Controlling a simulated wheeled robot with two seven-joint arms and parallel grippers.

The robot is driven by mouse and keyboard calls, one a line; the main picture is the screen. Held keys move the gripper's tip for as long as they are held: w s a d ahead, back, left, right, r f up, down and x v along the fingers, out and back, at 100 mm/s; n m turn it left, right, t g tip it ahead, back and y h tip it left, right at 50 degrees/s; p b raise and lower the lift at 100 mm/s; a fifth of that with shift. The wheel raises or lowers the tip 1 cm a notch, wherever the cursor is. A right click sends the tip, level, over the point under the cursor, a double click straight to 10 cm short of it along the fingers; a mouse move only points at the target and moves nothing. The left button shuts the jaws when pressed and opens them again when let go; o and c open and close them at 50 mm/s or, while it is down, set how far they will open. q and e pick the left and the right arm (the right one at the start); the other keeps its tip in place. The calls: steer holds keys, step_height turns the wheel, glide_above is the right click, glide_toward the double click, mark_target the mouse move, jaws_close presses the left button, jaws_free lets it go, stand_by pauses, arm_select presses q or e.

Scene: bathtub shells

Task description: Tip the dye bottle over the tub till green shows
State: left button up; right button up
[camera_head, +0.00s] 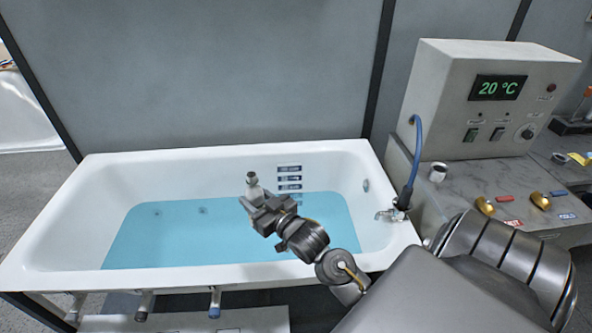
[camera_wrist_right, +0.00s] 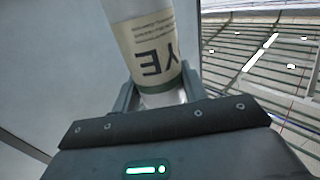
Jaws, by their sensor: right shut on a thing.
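The white tub (camera_head: 75,215) holds blue water (camera_head: 150,240); no green shows in it. My right gripper (camera_head: 254,196) is over the tub and shut on the dye bottle (camera_head: 251,180). The bottle also shows in the right wrist view (camera_wrist_right: 145,40), between the fingers, with a cream label whose letters "YE" read upside down. My left gripper is not in view.
A control box (camera_head: 440,95) reading 20 °C stands on a grey counter (camera_head: 440,200) right of the tub. A blue hose (camera_head: 416,150) runs down to a tap (camera_head: 392,214) at the tub's right rim. A grey wall panel (camera_head: 210,70) stands behind the tub.

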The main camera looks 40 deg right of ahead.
steer(key=w+d+f+y, duration=0.1)
steer(key=w+d+f, duration=0.1)
steer(key=d, duration=0.7)
steer(key=w+d+f+y, duration=0.1)
steer(key=w+d+f, duration=0.1)
steer(key=d, duration=0.7)
arm_select(q)
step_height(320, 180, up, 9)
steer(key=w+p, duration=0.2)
steer(key=p, duration=0.6)
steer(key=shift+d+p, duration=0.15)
steer(key=shift+p, duration=0.15)
arm_select(e)
steer(key=a+f+m, duration=0.2)
steer(key=a+m, duration=0.2)
steer(key=m, duration=0.5)
steer(key=s+a+f+m, duration=0.1)
steer(key=a+m, duration=0.3)
steer(key=m, duration=0.5)
steer(key=shift+s+a+f+m+h, duration=0.25)
steer(key=shift+a+f+m+h, duration=0.05)
steer(key=shift+f+h, duration=0.1)
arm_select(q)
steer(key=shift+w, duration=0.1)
arm_select(e)
steer(key=shift+r, duration=0.1)
